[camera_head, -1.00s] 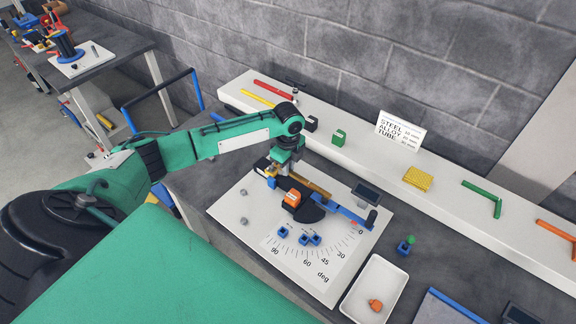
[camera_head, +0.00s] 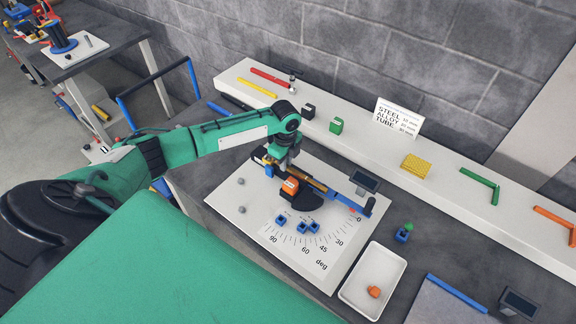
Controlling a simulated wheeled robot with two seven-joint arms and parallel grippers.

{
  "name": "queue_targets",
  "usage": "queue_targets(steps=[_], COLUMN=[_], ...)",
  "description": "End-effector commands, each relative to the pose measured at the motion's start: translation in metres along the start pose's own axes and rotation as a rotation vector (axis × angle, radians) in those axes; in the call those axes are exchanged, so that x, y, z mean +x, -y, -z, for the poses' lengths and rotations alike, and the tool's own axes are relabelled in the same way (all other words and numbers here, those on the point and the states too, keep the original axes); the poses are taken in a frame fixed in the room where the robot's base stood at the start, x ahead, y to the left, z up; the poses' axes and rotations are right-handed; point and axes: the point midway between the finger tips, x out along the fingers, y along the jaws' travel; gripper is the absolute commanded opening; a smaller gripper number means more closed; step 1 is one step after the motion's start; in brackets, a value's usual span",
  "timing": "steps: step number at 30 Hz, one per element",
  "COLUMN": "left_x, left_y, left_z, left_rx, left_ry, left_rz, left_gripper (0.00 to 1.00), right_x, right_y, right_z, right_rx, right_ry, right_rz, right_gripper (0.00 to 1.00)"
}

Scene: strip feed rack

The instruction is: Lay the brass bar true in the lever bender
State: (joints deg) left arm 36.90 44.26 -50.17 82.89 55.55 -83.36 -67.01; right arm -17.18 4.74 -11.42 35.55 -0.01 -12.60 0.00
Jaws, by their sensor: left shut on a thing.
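The lever bender stands on a white board (camera_head: 228,204). It has a black round body, an orange block (camera_head: 290,186) and a blue lever (camera_head: 343,199) reaching right toward the 0 mark of a printed degree scale (camera_head: 304,252). My left gripper (camera_head: 278,166) is over the bender's far left side, pointing down. It is shut on the brass bar (camera_head: 313,183), which runs right from the gripper behind the orange block, roughly along the lever's line. The gripper and bender hide the bar's left part. I cannot tell whether the bar touches the bender. My right gripper is not in view.
Blue blocks (camera_head: 302,227) sit by the scale. A white tray (camera_head: 352,291) with an orange piece stands at right. A small dark screen (camera_head: 365,181) stands behind the lever.

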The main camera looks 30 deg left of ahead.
Motion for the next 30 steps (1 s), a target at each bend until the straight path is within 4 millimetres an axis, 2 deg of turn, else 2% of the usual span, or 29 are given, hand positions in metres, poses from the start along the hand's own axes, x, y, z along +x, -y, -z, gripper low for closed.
queue_targets(steps=[30], left_x=[0.025], left_y=[0.0], left_z=[0.0], left_rx=[0.0], left_ry=[0.0], left_rz=[0.001], left_gripper=[0.0], right_x=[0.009], right_y=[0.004], right_z=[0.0], right_rx=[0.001], right_ry=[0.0], right_rz=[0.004], right_gripper=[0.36])
